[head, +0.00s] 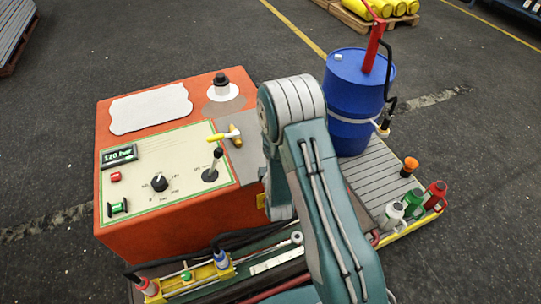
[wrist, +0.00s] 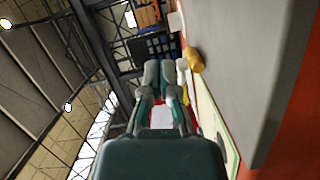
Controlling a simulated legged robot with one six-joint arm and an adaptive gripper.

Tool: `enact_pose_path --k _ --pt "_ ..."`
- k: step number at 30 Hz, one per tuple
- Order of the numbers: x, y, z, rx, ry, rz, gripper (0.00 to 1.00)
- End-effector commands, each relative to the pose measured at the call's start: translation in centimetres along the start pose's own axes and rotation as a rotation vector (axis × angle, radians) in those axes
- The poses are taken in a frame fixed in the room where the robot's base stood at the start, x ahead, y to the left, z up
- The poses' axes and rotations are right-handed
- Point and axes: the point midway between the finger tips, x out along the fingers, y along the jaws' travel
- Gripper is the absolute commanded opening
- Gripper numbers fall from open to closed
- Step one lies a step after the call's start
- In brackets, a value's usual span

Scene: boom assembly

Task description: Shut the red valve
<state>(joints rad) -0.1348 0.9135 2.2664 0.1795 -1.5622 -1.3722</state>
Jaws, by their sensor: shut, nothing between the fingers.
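I cannot pick out a valve with a red handle in either view. A brass valve with a yellow lever (head: 225,137) sticks out of the orange control box (head: 150,235) in the head view. In the wrist view a brass fitting (wrist: 194,60) with some yellow beside it shows just right of my fingertips. My gripper (wrist: 164,72) is shut and empty in the wrist view, close to that fitting; I cannot tell if they touch. In the head view my arm hides the gripper.
The panel has a black lever (head: 212,168), a black knob (head: 159,183) and a red button (head: 115,176). A blue barrel (head: 352,110) with a red pump handle (head: 374,45) stands at right. Several bottles (head: 415,203) stand front right. Hoses run along the front.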

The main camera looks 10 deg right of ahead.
Motion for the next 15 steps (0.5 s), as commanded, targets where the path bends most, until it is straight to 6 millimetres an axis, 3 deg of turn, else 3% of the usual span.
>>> enact_pose_path --k 10,15 --pt "6.6 0.0 -0.1 -0.001 0.001 0.002 0.00" --pt "7.2 0.0 2.6 -0.001 -0.003 -0.001 0.00"
